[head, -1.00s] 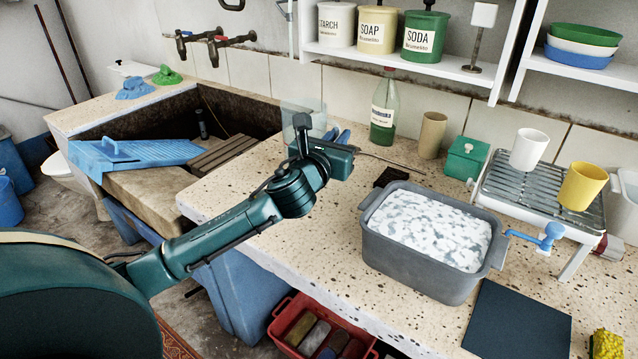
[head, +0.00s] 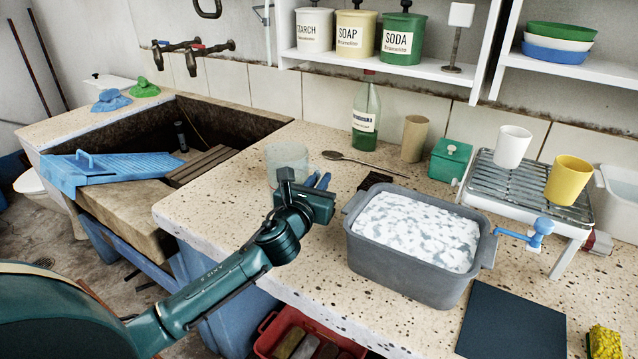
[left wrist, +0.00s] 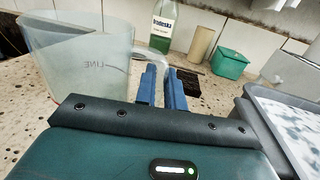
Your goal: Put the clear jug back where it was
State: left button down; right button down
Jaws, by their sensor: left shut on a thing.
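The clear jug (head: 287,158) is upright over the left part of the speckled counter, close to the trough side. Its base is partly hidden behind my gripper, so I cannot tell whether it touches the counter. My left gripper (head: 318,181) is on its right side. In the left wrist view the jug (left wrist: 88,62) stands left of the blue fingers (left wrist: 163,88), which are shut on its handle (left wrist: 178,66). My right gripper is not in view.
A grey basin of suds (head: 400,268) is to the right. The stone trough (head: 235,112) lies left. Counter in front of the jug is clear.

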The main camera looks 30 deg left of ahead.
pick_arm(q)
jog(key=c, duration=1.9)
grip_release()
jog(key=shift+f, duration=0.1)
jog(key=shift+c, duration=0.2)
jog(key=o, duration=0.5)
jog(key=shift+c, duration=0.2)
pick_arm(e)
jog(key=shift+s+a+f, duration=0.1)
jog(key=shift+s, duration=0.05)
pick_arm(q)
jog(key=shift+s+r, duration=0.1)
jog(key=shift+r, duration=0.15)
jog(key=s, duration=0.7)
jog(key=s+d, duration=0.1)
jog(key=s, duration=0.2)
jog(key=shift+s+d+f, duration=0.1)
jog(key=shift+s, duration=0.15)
jog(key=shift+s+d, duration=0.1)
jog(key=shift+s, duration=0.55)
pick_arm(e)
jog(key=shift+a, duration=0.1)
